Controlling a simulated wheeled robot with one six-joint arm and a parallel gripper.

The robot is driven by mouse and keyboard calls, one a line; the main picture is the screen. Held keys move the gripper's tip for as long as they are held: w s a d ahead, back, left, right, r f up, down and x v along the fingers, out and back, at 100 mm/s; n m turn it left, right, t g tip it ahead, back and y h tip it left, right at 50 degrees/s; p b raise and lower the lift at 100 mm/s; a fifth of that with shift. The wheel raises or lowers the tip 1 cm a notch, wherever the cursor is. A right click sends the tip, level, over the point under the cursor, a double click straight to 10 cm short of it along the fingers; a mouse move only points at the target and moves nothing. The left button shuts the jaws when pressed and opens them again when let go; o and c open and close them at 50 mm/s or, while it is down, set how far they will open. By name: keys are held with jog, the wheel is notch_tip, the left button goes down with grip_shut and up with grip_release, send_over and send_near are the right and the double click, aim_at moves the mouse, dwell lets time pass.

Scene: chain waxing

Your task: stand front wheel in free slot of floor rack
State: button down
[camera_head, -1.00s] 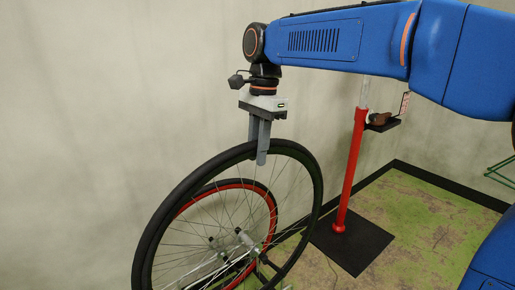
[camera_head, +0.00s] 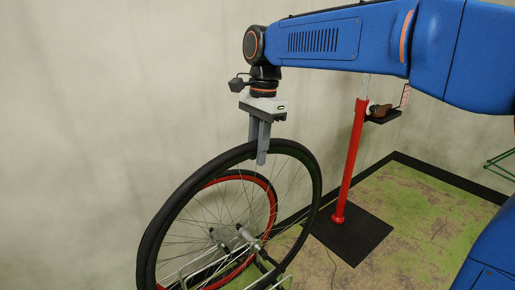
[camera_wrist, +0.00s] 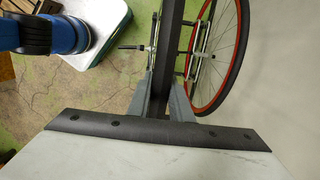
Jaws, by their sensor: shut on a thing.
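My gripper (camera_head: 262,157) is shut on the top of the tyre of a black spoked wheel, the front wheel (camera_head: 152,232), which hangs upright below it. In the wrist view the wheel (camera_wrist: 173,40) runs edge-on between the fingers (camera_wrist: 168,100). The floor rack (camera_head: 205,262), with silver bars, shows low behind the wheel's spokes, and its bars also show in the wrist view (camera_wrist: 200,38). The wheel's bottom is cut off by the frame, so I cannot tell whether it sits in a slot or touches the floor.
A red-rimmed wheel (camera_head: 273,205) stands just behind the held wheel; it also shows at right in the wrist view (camera_wrist: 241,45). A red stand (camera_head: 350,160) on a black base plate (camera_head: 352,237) is to the right. A plain wall is close behind.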

jog(key=shift+f, duration=0.3)
dwell(0.4)
notch_tip(320, 180, down, 10)
jog(key=shift+r, duration=0.15)
dwell(1.6)
dwell(0.5)
notch_tip(320, 180, down, 10)
dwell(1.8)
dwell(0.8)
jog(key=c, duration=1)
grip_release()
